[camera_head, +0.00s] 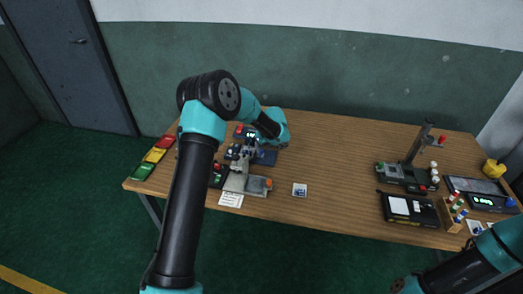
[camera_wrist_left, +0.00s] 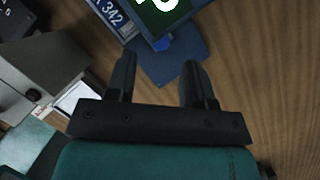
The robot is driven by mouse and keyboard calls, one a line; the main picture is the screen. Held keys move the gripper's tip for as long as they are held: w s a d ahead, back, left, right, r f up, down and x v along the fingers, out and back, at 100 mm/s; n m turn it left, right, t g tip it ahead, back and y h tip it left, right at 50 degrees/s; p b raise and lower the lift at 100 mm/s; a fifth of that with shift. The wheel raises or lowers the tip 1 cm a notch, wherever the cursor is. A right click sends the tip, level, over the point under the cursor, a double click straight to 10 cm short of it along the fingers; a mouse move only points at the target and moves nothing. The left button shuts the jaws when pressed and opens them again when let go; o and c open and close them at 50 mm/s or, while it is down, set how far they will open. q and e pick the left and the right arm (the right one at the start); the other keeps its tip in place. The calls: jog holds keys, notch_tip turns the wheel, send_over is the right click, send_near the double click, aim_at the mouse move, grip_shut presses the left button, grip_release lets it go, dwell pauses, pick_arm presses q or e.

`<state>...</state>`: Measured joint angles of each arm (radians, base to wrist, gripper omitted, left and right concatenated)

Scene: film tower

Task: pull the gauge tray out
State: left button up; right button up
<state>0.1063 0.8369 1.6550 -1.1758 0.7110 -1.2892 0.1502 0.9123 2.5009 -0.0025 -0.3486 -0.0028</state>
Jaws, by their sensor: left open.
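In the left wrist view, my left gripper (camera_wrist_left: 158,80) is open. Its two dark fingers are apart, with a flat dark blue piece (camera_wrist_left: 185,60) in front of and between them. A small bright blue tab shows at that piece's upper edge. I cannot tell for sure whether this is the gauge tray. A dark blue device (camera_wrist_left: 150,25) with a green display and a label reading 342 is above it. In the head view, the blue device (camera_head: 240,132) is partly hidden by my left arm, and the dark blue piece (camera_head: 267,157) lies beside it.
A grey metal fixture (camera_head: 256,186) and a white card (camera_head: 231,199) are at the table's front. Red, yellow and green pieces (camera_head: 154,155) are at the left edge. A stand (camera_head: 402,176) is at right; the table's middle is clear.

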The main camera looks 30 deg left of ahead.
pick_arm(q)
jog(key=shift+x, duration=2.4)
grip_shut()
